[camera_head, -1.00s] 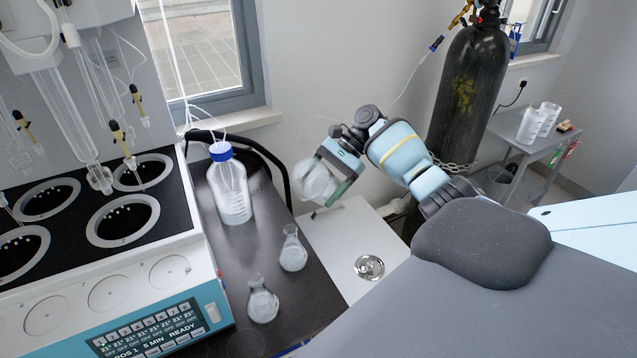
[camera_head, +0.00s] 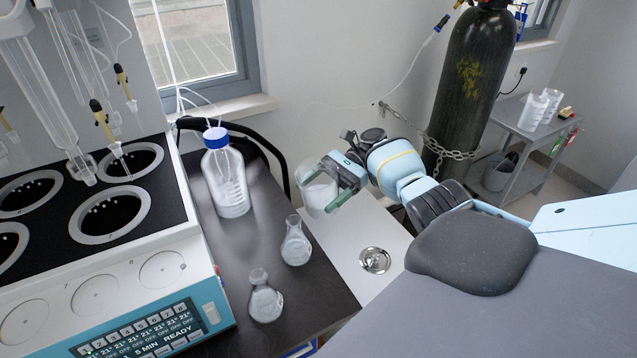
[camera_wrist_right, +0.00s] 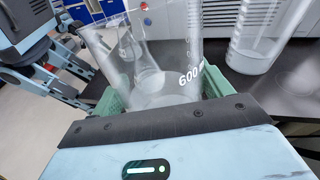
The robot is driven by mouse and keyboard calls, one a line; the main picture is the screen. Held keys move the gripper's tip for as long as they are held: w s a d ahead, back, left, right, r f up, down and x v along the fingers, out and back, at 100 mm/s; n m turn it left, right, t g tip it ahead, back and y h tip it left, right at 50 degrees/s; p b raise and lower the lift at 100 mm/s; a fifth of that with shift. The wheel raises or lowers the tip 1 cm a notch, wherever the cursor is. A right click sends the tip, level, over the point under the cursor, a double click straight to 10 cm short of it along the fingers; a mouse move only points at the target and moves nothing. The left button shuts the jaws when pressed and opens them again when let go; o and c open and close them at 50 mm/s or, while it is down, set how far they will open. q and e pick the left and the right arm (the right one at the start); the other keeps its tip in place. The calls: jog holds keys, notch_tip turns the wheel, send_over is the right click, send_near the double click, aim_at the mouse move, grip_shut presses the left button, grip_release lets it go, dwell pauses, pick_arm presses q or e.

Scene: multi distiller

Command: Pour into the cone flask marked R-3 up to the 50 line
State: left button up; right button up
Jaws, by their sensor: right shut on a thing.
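My right gripper (camera_head: 342,184) is shut on a clear glass beaker (camera_head: 318,192), held near upright to the right of the dark bench. In the right wrist view the beaker (camera_wrist_right: 192,62) shows a 600 mark, and the green fingers sit at its sides. Two small cone flasks stand on the bench, left of and below the beaker in the head view: one farther back (camera_head: 296,246) and one nearer (camera_head: 265,299). Both look to hold some pale liquid. Their labels and graduation lines are too small to read, so I cannot tell which is R-3. My left gripper is out of view.
A large blue-capped bottle (camera_head: 226,178) with tubing stands behind the flasks. The distiller (camera_head: 150,268) fills the left side. A white surface (camera_head: 350,250) with a round metal drain (camera_head: 375,261) lies right of the bench. A gas cylinder (camera_head: 468,95) stands at the back.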

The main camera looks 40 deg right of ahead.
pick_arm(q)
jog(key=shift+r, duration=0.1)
pick_arm(e)
jog(key=shift+r, duration=0.25)
jog(key=shift+s+a+f+y+b, duration=0.1)
jog(key=shift+a+f+y+b, duration=0.2)
jog(key=shift+f+y, duration=0.3)
jog(key=shift+s+a+f+y+b, duration=0.1)
jog(key=shift+a+y+b, duration=0.2)
jog(key=shift+y, duration=0.2)
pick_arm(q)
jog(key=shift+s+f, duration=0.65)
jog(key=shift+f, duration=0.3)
